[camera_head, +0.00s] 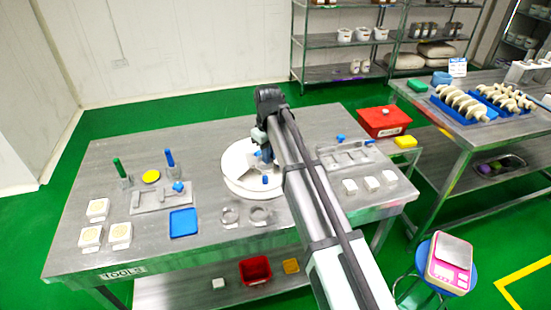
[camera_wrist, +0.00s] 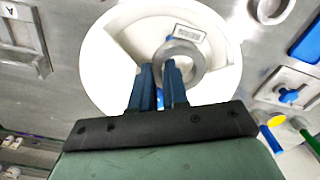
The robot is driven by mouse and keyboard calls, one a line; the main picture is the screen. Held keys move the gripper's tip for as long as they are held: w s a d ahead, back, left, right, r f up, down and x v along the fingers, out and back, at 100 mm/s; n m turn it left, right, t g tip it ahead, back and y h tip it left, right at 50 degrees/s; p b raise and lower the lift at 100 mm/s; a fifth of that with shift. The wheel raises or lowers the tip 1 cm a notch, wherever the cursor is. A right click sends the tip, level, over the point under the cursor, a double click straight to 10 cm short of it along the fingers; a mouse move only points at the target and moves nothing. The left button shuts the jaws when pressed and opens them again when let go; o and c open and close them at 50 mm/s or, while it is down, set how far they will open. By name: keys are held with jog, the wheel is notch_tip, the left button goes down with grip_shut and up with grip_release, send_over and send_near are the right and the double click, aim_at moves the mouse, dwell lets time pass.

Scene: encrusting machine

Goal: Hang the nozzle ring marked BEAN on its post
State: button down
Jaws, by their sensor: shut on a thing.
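My gripper (camera_wrist: 160,78) is shut on a grey metal nozzle ring (camera_wrist: 199,66), held at its edge above a round white dish (camera_wrist: 110,65) in the wrist view. No marking can be read on the ring. A blue piece (camera_wrist: 168,44) shows behind the ring. A pale label (camera_wrist: 189,32) sits on the dish's far side, its text too small to read. In the head view the white dish (camera_head: 235,180) is mid-table, partly behind my arm, and a short blue peg (camera_head: 265,180) shows on its near side. I cannot tell which part is the BEAN post.
Two more metal rings (camera_head: 230,215) (camera_head: 260,223) lie in front of the dish. A blue tray (camera_head: 184,223), white square pieces and upright green (camera_head: 117,166) and blue (camera_head: 169,157) handles are to the left. A metal fixture (camera_head: 345,157) and red box (camera_head: 384,122) are to the right.

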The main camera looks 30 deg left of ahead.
jog(key=shift+f, duration=1.85)
jog(key=shift+f, duration=0.95)
jog(key=shift+s+d+f, duration=0.1)
jog(key=shift+f, duration=0.2)
